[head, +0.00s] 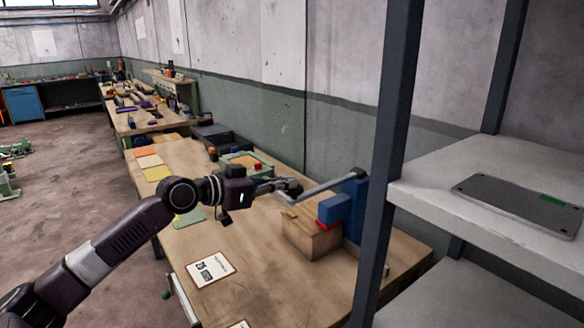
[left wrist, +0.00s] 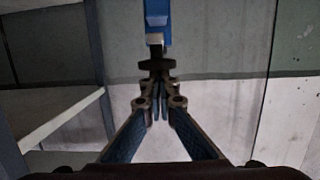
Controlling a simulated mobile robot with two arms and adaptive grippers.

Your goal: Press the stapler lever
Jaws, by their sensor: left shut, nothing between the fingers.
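The stapler (head: 336,208) stands on the workbench, with a blue body, a wooden block under its front and a little red at its foot. Its grey lever (head: 325,188) slopes from the blue top down to the left. My left gripper (head: 287,187) is shut and empty at the lever's free end. In the left wrist view the closed fingertips (left wrist: 159,88) lie in line with a dark knob (left wrist: 157,66) on the lever, below the blue part (left wrist: 157,16). I cannot tell whether they touch. My right gripper is not in view.
The workbench (head: 255,262) carries a printed card (head: 210,269), coloured sheets and a green tray (head: 240,163) farther back. A shelf rack with a dark post (head: 390,130) stands close on the right, holding a grey plate (head: 515,204). A concrete wall runs behind the bench.

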